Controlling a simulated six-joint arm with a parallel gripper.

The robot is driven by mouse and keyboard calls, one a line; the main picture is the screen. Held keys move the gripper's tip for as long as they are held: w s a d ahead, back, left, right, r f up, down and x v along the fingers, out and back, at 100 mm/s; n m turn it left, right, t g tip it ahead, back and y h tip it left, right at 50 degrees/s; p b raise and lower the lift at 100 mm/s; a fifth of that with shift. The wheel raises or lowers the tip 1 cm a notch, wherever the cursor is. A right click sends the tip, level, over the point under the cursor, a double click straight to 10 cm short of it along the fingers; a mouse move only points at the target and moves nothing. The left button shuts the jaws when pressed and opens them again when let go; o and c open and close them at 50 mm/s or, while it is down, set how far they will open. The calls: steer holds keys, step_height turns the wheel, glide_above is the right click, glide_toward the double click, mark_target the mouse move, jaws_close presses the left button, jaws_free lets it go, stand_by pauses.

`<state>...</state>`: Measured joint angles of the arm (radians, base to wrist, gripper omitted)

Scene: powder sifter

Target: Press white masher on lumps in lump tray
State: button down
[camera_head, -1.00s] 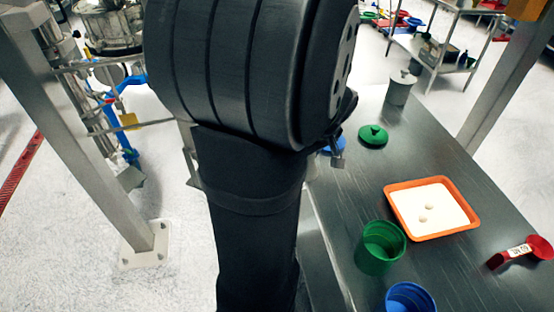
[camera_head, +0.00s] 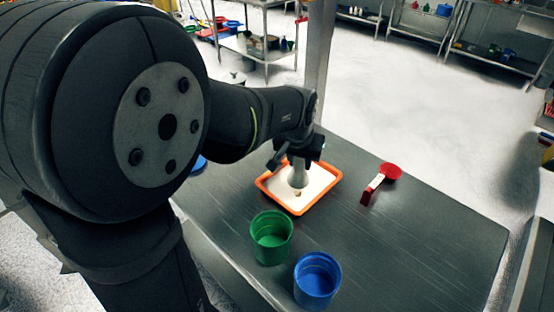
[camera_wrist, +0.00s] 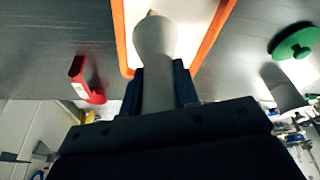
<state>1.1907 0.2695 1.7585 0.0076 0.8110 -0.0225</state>
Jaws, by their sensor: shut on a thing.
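The orange lump tray (camera_head: 264,186) lies on the steel table with white powder in it. One small lump (camera_head: 297,193) shows in the powder, in front of the masher's foot. My gripper (camera_head: 297,160) is over the tray and shut on the white masher (camera_head: 298,177), which points down at the powder. I cannot tell whether the masher touches the powder. In the wrist view the masher (camera_wrist: 155,40) extends from between my gripper's fingers (camera_wrist: 158,85) over the tray (camera_wrist: 119,30). Its foot hides part of the powder, and a lump edge shows just beyond it.
A green cup (camera_head: 271,238) and a blue cup (camera_head: 317,280) stand in front of the tray. A red scoop (camera_head: 385,178) lies to its right. A green lid (camera_wrist: 296,44) shows in the wrist view. The table's right part is clear.

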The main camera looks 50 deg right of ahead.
mark_target(299, 179)
steer(key=shift+f, duration=2.85)
steer(key=shift+s+f, duration=0.1)
steer(key=shift+f, duration=0.55)
steer(key=shift+r, duration=3.8)
